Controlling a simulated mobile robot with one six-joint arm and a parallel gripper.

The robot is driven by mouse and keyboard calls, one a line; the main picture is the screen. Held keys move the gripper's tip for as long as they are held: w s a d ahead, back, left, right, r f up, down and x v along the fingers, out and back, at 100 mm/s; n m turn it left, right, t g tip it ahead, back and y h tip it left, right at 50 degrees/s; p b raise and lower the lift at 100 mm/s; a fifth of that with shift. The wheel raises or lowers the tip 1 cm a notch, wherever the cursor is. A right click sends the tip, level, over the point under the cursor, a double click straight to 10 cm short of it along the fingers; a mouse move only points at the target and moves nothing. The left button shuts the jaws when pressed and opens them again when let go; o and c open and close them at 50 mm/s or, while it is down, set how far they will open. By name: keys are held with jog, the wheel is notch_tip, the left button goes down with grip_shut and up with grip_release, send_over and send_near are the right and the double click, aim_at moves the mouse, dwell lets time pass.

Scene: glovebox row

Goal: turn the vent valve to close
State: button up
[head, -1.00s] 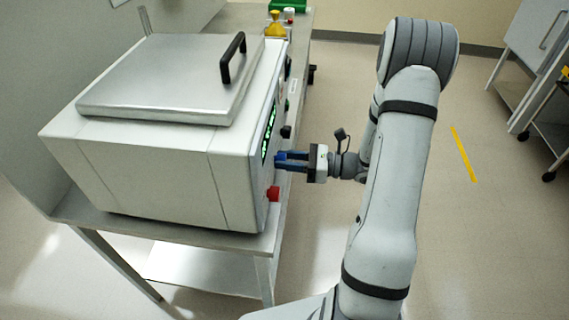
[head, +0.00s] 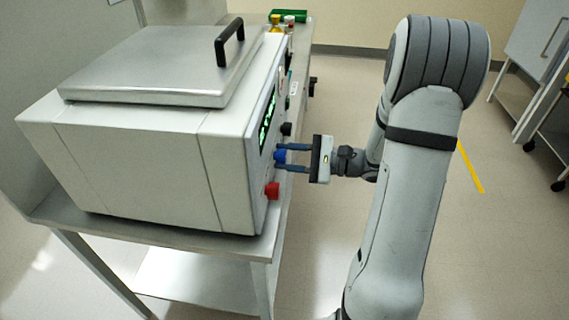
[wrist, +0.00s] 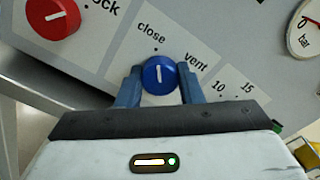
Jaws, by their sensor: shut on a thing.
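The vent valve is a round blue knob (head: 279,156) on the front panel of the white box-shaped unit (head: 130,165). In the wrist view the blue knob (wrist: 159,76) carries a white pointer line, which points up toward the dot under the "close" label (wrist: 151,33). The "vent" label (wrist: 196,61) is to its right. My gripper (head: 287,158) reaches the panel from the right and is shut on the knob, with one blue-grey finger on each side; it also shows in the wrist view (wrist: 160,88).
A red knob (wrist: 52,17) sits beside the blue one, left in the wrist view, and shows below it in the head view (head: 272,190). A gauge (wrist: 304,28) is at the right of the panel. The metal table (head: 150,238) bears the unit. Floor at the right is open.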

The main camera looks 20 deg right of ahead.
jog(key=shift+w+d+n+b, duration=0.1)
jog(key=shift+w+n+b, duration=0.05)
jog(key=shift+n+b, duration=0.35)
jog(key=o, duration=1)
jog(key=shift+c, duration=0.2)
jog(key=v, duration=0.7)
jog(key=shift+d+p, duration=0.3)
jog(key=shift+d, duration=0.05)
